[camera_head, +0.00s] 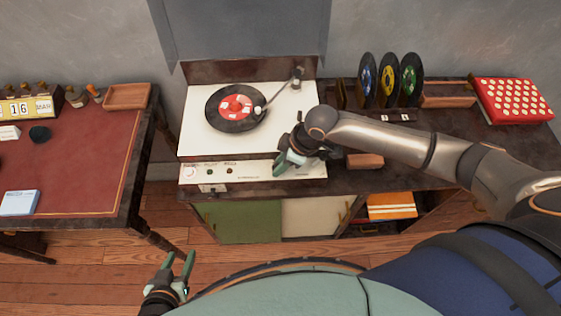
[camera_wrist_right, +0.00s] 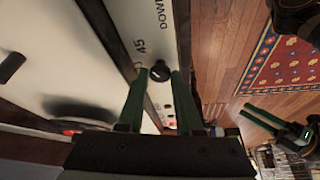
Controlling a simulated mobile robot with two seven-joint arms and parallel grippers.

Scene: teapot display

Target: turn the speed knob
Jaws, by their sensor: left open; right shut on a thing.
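The record player (camera_head: 195,110) stands on the cabinet, with a white control panel (camera_head: 240,174) along its front. My right gripper (camera_head: 284,166) is at the right part of this panel and hides what lies behind it in the head view. In the right wrist view, the black speed knob (camera_wrist_right: 160,71) sits between the green fingertips of my right gripper (camera_wrist_right: 158,78), beside a "45" marking. The fingers are shut on it. My left gripper (camera_head: 178,267) is open and empty, low in front of the cabinet. It also shows at the right of the right wrist view (camera_wrist_right: 276,120).
A record (camera_head: 223,122) lies on the platter with the tonearm (camera_head: 280,92) over it. Several upright records (camera_head: 388,80) and a red box (camera_head: 513,100) stand to the right. A red-topped table (camera_head: 85,165) is at the left. Wooden floor (camera_head: 110,275) is clear in front.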

